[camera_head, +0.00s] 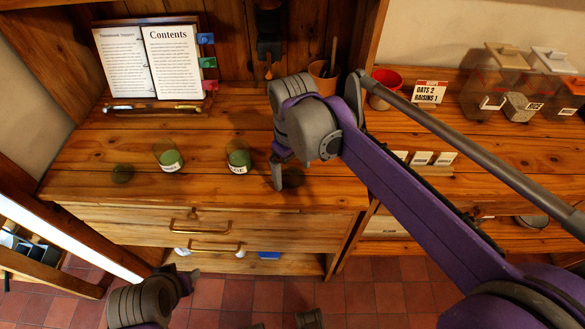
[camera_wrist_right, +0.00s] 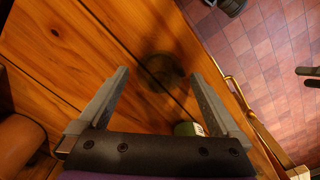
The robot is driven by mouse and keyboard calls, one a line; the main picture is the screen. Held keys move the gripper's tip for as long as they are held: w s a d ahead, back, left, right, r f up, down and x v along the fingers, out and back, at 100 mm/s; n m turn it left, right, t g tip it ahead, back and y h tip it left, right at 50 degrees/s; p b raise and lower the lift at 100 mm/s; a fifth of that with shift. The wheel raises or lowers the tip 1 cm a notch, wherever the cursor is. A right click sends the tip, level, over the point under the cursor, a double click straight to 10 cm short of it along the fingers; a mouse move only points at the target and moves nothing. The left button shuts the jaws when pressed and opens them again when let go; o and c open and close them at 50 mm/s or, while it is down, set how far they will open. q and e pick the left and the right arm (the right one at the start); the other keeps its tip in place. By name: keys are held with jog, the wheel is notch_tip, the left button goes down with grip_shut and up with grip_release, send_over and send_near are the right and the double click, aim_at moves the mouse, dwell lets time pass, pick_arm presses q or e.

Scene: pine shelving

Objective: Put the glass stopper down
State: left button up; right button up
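A dark, see-through round glass stopper (camera_wrist_right: 161,72) shows between the spread fingers of my right gripper (camera_wrist_right: 159,73) in the right wrist view, with a gap on each side. In the head view the stopper (camera_head: 293,177) appears low at the counter, beside the right gripper (camera_head: 280,174), which points down and partly covers that spot. The right gripper is open. My left gripper (camera_head: 187,281) is at the lower left of the head view, in front of the drawers; its fingers are too unclear to judge.
Two glass jars with green contents (camera_head: 169,159) (camera_head: 239,160) stand on the wooden counter (camera_head: 80,155). One jar (camera_wrist_right: 188,129) is close to a right finger. A dark round glass piece (camera_head: 122,174) lies further left. A book stand (camera_head: 150,60) and terracotta pot (camera_head: 323,77) are behind.

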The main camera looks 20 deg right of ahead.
aim_at(295, 172)
notch_tip(295, 172, up, 12)
jog(key=p, duration=0.1)
jog(key=shift+r, duration=0.15)
dwell(0.3)
dwell(0.4)
jog(key=s+d+f+m+t+p, duration=0.2)
jog(key=s+d+f, duration=0.1)
jog(key=s+f, duration=0.3)
jog(key=s+d+f+m+t+p, duration=0.2)
jog(key=s+d+f+m+t, duration=0.1)
jog(key=s+f, duration=0.4)
jog(key=shift+s+d+f+m+p, duration=0.15)
jog(key=shift+s+d+m+p, duration=0.05)
jog(key=shift+m+p, duration=0.15)
